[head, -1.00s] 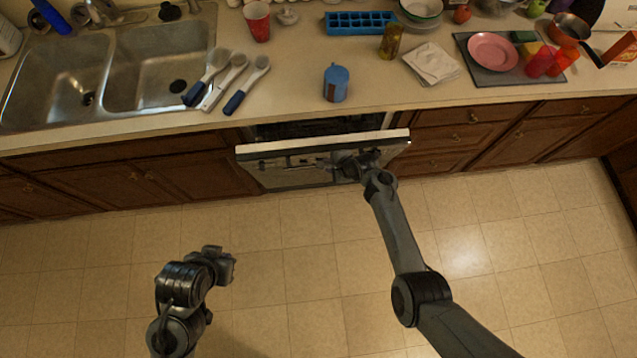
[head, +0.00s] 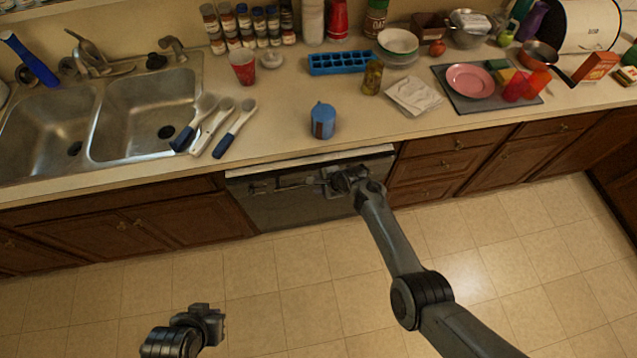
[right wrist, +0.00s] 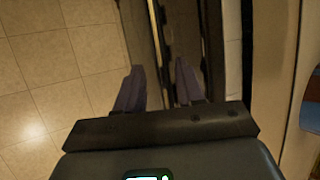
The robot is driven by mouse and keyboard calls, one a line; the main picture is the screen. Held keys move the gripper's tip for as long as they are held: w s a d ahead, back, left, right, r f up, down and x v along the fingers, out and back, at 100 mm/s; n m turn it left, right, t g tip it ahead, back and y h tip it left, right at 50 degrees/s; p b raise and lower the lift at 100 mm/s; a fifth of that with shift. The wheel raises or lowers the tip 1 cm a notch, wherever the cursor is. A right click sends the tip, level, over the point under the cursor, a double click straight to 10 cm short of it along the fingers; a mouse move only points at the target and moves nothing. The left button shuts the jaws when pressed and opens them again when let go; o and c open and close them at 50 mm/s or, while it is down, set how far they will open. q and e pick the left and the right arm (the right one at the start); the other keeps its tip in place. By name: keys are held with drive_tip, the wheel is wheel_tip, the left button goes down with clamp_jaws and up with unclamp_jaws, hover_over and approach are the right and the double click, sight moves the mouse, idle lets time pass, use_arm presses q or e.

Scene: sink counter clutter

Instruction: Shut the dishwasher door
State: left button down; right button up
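The dishwasher door (head: 290,209) stands close to upright below the counter, its pale top edge running just under the counter's front edge. I cannot tell whether it is fully flush. A bar handle runs across its upper front. My right gripper (head: 326,179) is at the upper front of the door, beside the handle, its fingers toward the left. In the right wrist view the right gripper's two fingers (right wrist: 160,88) are apart, with the door's dark front and long edges beyond them. My left gripper (head: 212,312) hangs over the floor at lower left, away from the door; its fingers are unclear.
Wooden cabinets (head: 130,222) flank the dishwasher. The tiled floor (head: 290,275) in front is clear.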

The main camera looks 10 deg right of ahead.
drive_tip(key=shift+r, duration=0.1)
drive_tip(key=p+v, duration=0.3)
drive_tip(key=v, duration=0.7)
drive_tip(key=shift+d+r, duration=0.25)
drive_tip(key=shift+s, duration=0.15)
